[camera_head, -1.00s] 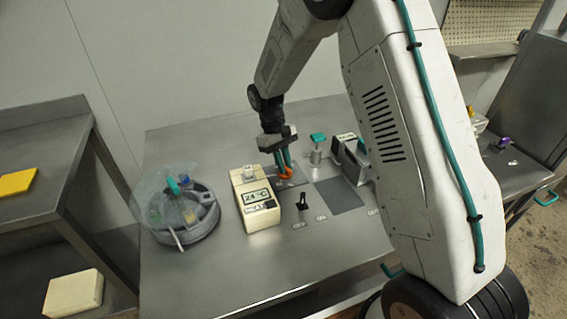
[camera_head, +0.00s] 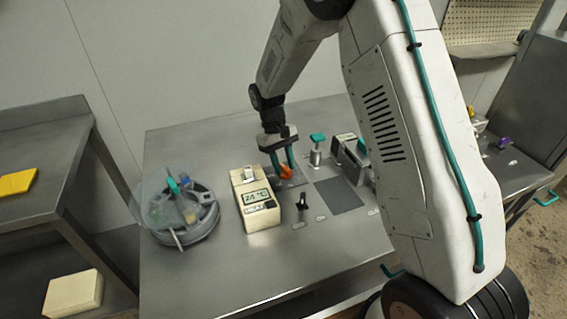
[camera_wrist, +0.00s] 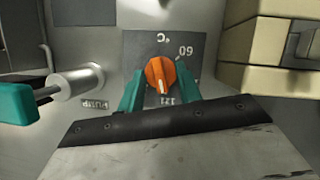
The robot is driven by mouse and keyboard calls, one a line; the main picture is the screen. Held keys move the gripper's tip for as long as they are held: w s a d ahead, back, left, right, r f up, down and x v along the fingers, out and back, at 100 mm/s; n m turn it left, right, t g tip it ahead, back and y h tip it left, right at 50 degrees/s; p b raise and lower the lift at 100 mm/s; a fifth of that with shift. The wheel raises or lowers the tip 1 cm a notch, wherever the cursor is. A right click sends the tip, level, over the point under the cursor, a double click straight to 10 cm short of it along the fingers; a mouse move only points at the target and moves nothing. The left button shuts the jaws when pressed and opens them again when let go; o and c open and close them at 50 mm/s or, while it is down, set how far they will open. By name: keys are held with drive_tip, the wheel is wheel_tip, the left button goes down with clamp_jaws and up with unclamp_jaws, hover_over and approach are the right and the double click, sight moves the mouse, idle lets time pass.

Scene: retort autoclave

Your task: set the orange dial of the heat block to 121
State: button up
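The orange dial (camera_wrist: 160,75) sits on a dark grey plate (camera_wrist: 137,45) marked °C, 60 and 121. My gripper (camera_wrist: 158,82) is open, one teal finger on each side of the dial, with small gaps visible.
A round grey container (camera_head: 185,235) with a clear lid stands left of the heat block. A black lever (camera_head: 301,203) is in front. A teal-handled metal valve (camera_head: 317,146), labelled PUMP in the wrist view, stands beside the dial. The table front is clear.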

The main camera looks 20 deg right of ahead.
drive_tip(key=v, duration=0.7)
drive_tip(key=shift+w+r, duration=0.2)
drive_tip(key=shift+r, duration=0.2)
drive_tip(key=s+d+r+m+t, duration=0.1)
drive_tip(key=s+r, duration=0.5)
drive_tip(key=s, duration=0.6)
drive_tip(key=s+d+r+m+t, duration=0.1)
drive_tip(key=s+r, duration=0.5)
drive_tip(key=s, duration=0.6)
drive_tip(key=s+d+r+m+t+y, duration=0.1)
drive_tip(key=s+r+t, duration=0.2)
drive_tip(key=s, duration=0.9)
drive_tip(key=shift+d+r+t, duration=0.3)
drive_tip(key=shift+d+r, duration=0.1)
drive_tip(key=shift+r, duration=1.05)
